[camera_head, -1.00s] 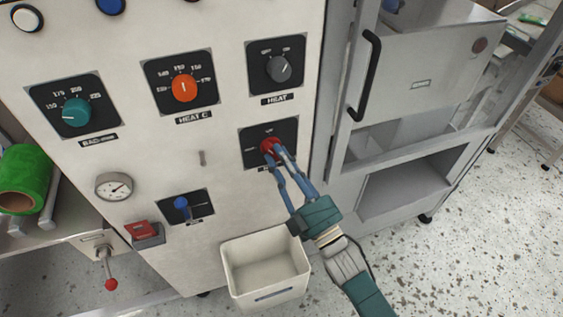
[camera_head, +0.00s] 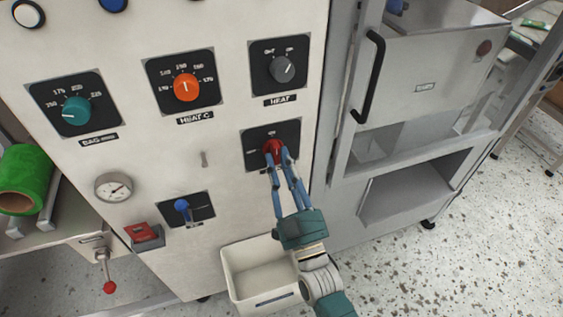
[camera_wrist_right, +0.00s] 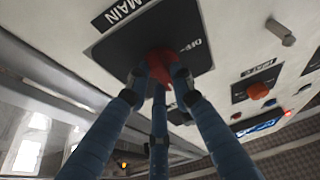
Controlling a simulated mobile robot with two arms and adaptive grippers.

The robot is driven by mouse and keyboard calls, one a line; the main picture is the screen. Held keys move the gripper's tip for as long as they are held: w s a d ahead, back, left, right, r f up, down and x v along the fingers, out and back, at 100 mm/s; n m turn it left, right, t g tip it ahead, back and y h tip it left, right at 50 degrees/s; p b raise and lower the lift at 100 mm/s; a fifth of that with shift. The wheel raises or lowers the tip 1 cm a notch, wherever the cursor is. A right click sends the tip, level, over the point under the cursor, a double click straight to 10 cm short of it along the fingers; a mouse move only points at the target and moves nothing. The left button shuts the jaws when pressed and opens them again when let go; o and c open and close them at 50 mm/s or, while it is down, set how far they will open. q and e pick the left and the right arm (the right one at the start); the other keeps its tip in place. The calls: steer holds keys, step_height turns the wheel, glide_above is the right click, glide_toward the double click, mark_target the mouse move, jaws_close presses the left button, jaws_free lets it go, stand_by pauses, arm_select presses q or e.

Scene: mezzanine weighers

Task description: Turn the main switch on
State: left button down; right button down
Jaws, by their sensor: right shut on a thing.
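The main switch is a red rotary knob (camera_head: 273,147) on a black plate (camera_head: 289,131), low on the right of the cream panel. In the right wrist view the red knob (camera_wrist_right: 160,62) sits beside a plate marked MAIN (camera_wrist_right: 122,12), with OFF lettering next to it. My right gripper (camera_head: 281,158) has its blue fingers closed around the knob; they also show in the right wrist view (camera_wrist_right: 158,85). The fingers cover much of the knob, so where it points cannot be told. My left gripper is not in view.
Above are the HEAT knob (camera_head: 283,69), the orange HEAT C knob (camera_head: 187,87) and the teal BAG knob (camera_head: 76,111). A blue lever (camera_head: 182,205) and a gauge (camera_head: 113,187) are left. A grey cabinet (camera_head: 420,75) stands right.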

steer(key=shift+r, duration=0.15)
steer(key=c, duration=1.5)
jaws_free()
steer(key=v, duration=1.2)
